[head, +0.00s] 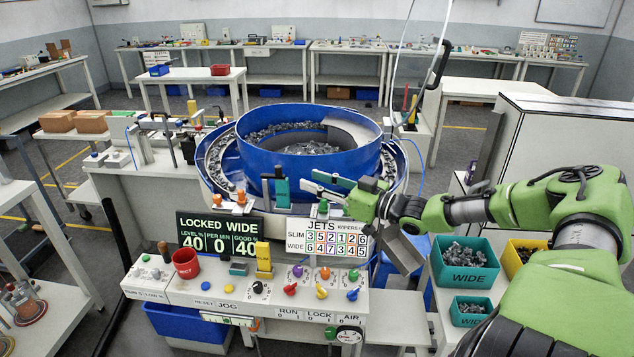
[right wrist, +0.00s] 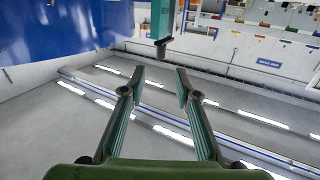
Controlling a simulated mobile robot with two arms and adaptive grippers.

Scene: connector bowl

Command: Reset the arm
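My right arm comes in from the right side of the head view. Its gripper (head: 316,182) is beside the front of the blue feeder bowl (head: 290,160), above the control panel. In the right wrist view the gripper (right wrist: 158,80) has its two fingers apart with nothing between them. A teal part with a dark tip (right wrist: 162,20) shows just beyond the fingertips. The blue bowl wall (right wrist: 60,25) fills the upper left of that view. My left arm and gripper are not in view.
The control panel (head: 215,290) carries knobs, a red cup (head: 186,263) and a yellow block (head: 264,257). The jets sign (head: 325,237) stands below my right gripper. Teal WIDE bins (head: 465,280) and a yellow bin (head: 513,262) stand near my right arm. A grey cabinet (head: 560,140) is behind it.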

